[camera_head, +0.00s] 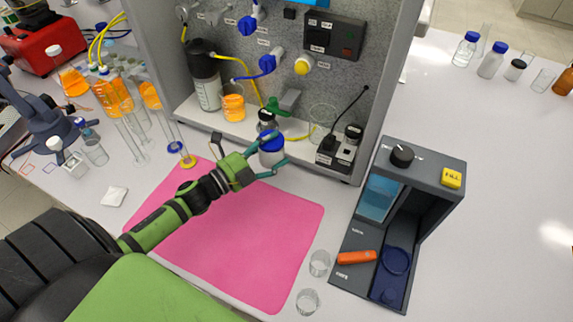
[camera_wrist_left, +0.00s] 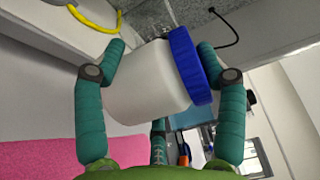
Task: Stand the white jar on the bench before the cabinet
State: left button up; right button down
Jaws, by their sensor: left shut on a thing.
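The white jar (camera_head: 271,157) with its blue lid is at the cabinet's front edge, behind the pink mat. My left gripper (camera_head: 266,152) is shut on it, one finger on each side. In the left wrist view the jar (camera_wrist_left: 148,85) looks tilted between the fingers of the left gripper (camera_wrist_left: 155,75), lid to the right. I cannot tell whether its base touches the bench. The grey cabinet (camera_head: 330,172) stands open behind it. The white bench (camera_head: 330,192) runs in front. My right gripper is not in view.
A pink mat (camera_head: 240,235) covers the bench in front. A dark dispenser (camera_head: 440,180) stands right, with two clear beakers (camera_head: 308,300) nearby. Tall cylinders (camera_head: 183,150) stand left of the jar. Inside the cabinet are a dark-capped bottle (camera_head: 208,90) and an orange-filled beaker (camera_head: 233,108).

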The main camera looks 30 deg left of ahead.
aim_at(270, 165)
pick_arm(q)
jog(key=shift+w+a+r, duration=0.1)
jog(key=shift+a+r, duration=0.15)
jog(key=shift+a, duration=0.1)
notch_tip(270, 165, down, 7)
jog(key=b, duration=0.6)
jog(key=shift+r, duration=0.15)
jog(key=shift+f+b, duration=0.3)
jog(key=shift+b, duration=0.15)
jog(key=o, duration=1.2)
jog(key=shift+v, duration=3.75)
